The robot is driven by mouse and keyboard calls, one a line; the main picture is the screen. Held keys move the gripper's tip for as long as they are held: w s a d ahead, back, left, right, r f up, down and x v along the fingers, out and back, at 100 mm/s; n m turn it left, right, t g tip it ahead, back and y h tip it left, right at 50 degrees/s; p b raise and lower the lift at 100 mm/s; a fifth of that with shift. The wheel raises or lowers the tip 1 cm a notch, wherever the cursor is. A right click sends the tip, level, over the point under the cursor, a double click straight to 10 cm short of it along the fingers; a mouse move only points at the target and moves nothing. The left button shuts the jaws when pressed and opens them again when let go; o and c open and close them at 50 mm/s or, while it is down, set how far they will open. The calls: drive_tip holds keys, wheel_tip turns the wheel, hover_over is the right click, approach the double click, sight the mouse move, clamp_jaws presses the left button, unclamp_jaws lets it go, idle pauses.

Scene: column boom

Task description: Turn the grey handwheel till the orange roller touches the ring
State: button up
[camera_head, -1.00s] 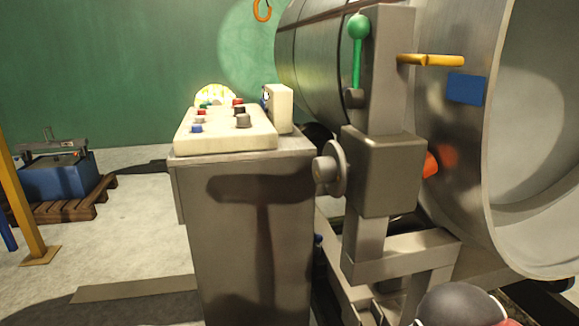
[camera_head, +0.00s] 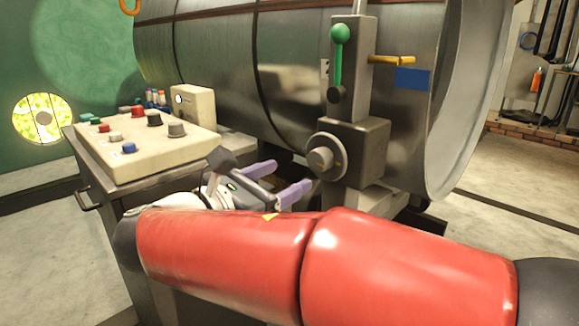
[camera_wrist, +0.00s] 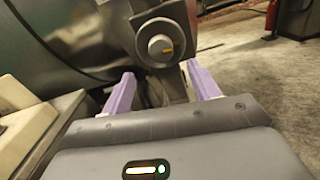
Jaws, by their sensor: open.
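The grey handwheel (camera_head: 322,158) is a round disc with a raised hub, on the face of a grey block (camera_head: 366,142) on an upright column. In the wrist view the handwheel (camera_wrist: 158,44) is ahead of the fingers, with a small yellow mark on its hub. The big steel ring (camera_head: 430,125) stands behind and right of the block.
A control console (camera_head: 145,140) with several coloured knobs stands left of my gripper, close to the arm. Open floor (camera_head: 500,175) lies at the right.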

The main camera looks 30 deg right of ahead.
sight(315, 164)
drive_tip(key=x, duration=0.7)
drive_tip(key=shift+d+f, duration=0.1)
drive_tip(key=shift+d, duration=0.1)
drive_tip(key=shift+c, duration=0.4)
drive_tip(key=c, duration=0.9)
